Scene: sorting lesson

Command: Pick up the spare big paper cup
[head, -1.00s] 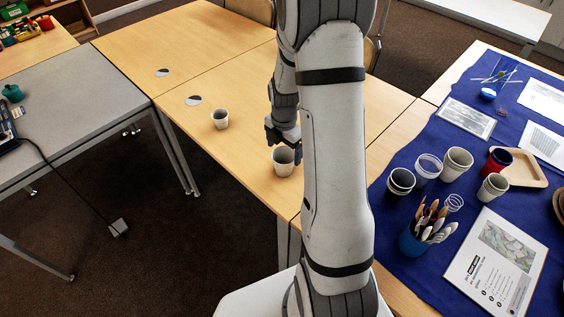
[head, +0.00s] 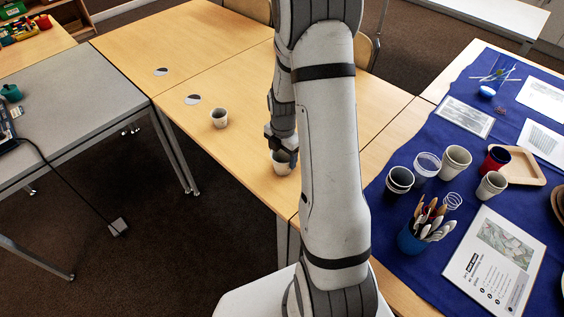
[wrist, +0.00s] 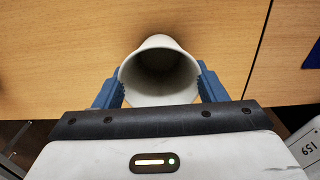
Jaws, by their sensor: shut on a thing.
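A white paper cup (head: 281,168) stands upright on the wooden table (head: 232,158), near its front edge, partly hidden by my gripper. In the wrist view the cup (wrist: 160,97) shows its open, empty mouth toward the camera. My gripper (head: 285,157) is over it, with its blue fingers (wrist: 160,88) shut on the cup from both sides. A smaller white cup (head: 219,118) stands upright farther left on the same table, apart from my gripper.
At right a blue cloth (head: 390,257) bears several cups, a holder of wooden cutlery (head: 411,241), a wooden tray (head: 527,177) and printed sheets. Two cable holes (head: 193,100) lie toward the table's left side. The wood left of the gripper is mostly clear.

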